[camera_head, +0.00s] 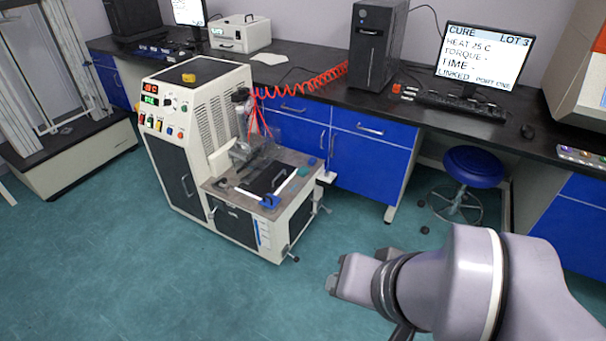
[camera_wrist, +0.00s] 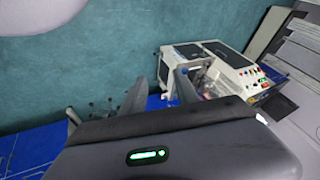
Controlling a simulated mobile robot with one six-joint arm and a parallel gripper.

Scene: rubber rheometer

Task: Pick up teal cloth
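A small teal piece that looks like the teal cloth (camera_head: 304,171) lies on the right side of the work table (camera_head: 283,207) at the front of the rheometer. It is small in the head view, and I cannot make it out in the wrist view. My gripper (camera_head: 358,269) is over the floor, to the right of and in front of the machine, apart from the cloth. Its two fingers look spread with nothing between them. They also show in the wrist view (camera_wrist: 161,88).
The rheometer cabinet (camera_head: 172,158) stands left of my arm. A blue-handled item (camera_head: 269,201) lies on its table, and a red coiled hose (camera_head: 305,84) runs behind it. A blue stool (camera_head: 473,167) stands under the bench (camera_head: 330,108). The floor in front is clear.

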